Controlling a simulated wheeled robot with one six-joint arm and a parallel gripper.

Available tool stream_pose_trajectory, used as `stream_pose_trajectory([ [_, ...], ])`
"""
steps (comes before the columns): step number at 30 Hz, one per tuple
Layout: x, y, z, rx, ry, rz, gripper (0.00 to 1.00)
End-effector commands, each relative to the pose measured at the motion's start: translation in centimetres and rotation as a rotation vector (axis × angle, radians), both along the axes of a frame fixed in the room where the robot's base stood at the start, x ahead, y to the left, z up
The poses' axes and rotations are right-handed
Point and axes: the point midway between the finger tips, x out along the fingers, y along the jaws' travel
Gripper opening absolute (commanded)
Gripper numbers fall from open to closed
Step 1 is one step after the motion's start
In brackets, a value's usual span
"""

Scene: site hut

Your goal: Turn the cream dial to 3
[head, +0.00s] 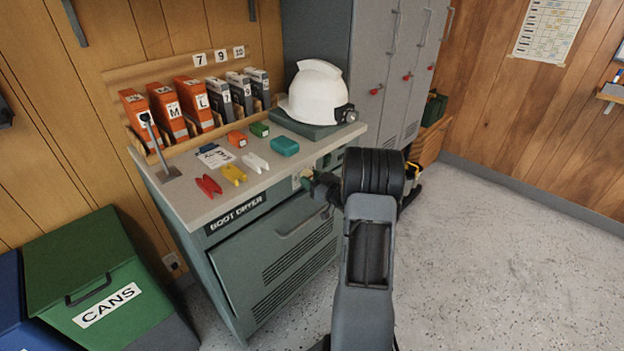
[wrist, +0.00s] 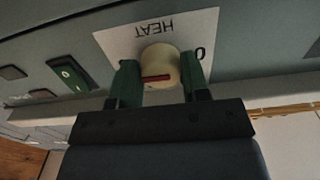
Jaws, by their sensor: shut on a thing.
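The cream dial (wrist: 160,62) is on a pale plate (wrist: 120,38) on the front of the boot dryer (head: 215,250). The word HEAT reads upside down in the wrist view, with a 0 to the right of the dial. A red bar lies across the dial's face, roughly level in that view. The other numbers are hidden or out of view. My gripper (wrist: 160,82) is shut on the dial, with one green finger on each side. In the head view my gripper (head: 318,186) reaches the dryer's front panel, and my arm hides part of it.
A green rocker switch (wrist: 72,74) and dark buttons sit left of the dial in the wrist view. The dryer top holds a white helmet (head: 318,92), coloured clips and binders. A green CANS bin (head: 85,265) stands at left. The floor at right is clear.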

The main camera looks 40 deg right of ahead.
Motion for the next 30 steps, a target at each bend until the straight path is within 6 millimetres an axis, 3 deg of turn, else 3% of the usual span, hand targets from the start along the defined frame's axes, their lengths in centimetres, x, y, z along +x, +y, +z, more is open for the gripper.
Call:
stream_pose_trajectory([
  [4,0.0,0.0,0.0,0.002,0.000,-0.001,0.19],
  [5,0.0,0.0,0.0,0.002,0.000,-0.001,0.43],
  [12,0.0,0.0,0.0,0.000,0.000,0.000,0.66],
  [23,-0.8,-0.2,0.0,0.000,0.000,-0.003,0.66],
  [30,-5.1,-1.1,0.1,0.001,0.000,-0.005,0.66],
])
